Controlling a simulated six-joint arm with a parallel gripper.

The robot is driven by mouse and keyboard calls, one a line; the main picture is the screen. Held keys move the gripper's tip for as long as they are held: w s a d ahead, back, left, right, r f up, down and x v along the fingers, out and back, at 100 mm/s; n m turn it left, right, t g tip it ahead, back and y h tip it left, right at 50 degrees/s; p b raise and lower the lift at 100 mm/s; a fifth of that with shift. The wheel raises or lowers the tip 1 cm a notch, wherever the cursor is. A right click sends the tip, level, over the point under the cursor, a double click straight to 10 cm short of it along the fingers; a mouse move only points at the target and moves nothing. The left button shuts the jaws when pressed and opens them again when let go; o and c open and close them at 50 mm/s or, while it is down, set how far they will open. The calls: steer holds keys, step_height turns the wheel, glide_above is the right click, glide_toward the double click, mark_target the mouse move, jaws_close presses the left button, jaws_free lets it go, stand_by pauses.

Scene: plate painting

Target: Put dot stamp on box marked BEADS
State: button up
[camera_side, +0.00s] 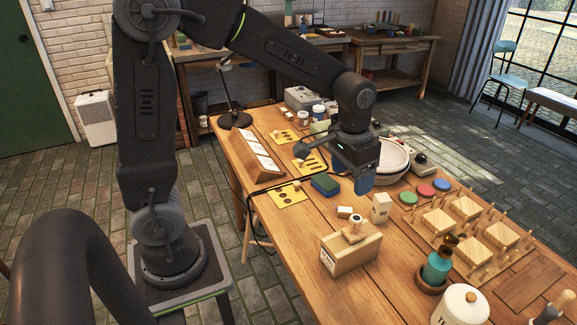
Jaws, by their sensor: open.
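A pale wooden box (352,256) stands near the middle of the table, with a small label on its left end that is too small to read surely. A wooden stamp with a knob handle (353,229) sits upright on top of the box; its printing face is hidden, so I cannot tell its pattern. My gripper (353,176) is open, with blue fingertips pointing down. In the picture it is above and behind the box, apart from the stamp. Nothing shows between the fingers.
A blue-green sponge (325,184) lies left of my gripper. Yellow pattern cards (287,196) lie along the left edge. A white bowl (392,157) is behind my gripper. A cream block (381,208), colored pads (408,198), a pegged wooden rack (466,208) and a teal bottle (437,270) stand rightward.

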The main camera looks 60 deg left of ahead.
steer(key=s+r+t, duration=0.2)
steer(key=s+r, duration=0.1)
steer(key=s, duration=0.5)
steer(key=s+r+t, duration=0.2)
steer(key=s+r, duration=0.2)
steer(key=s, duration=0.4)
steer(key=shift+s, duration=0.15)
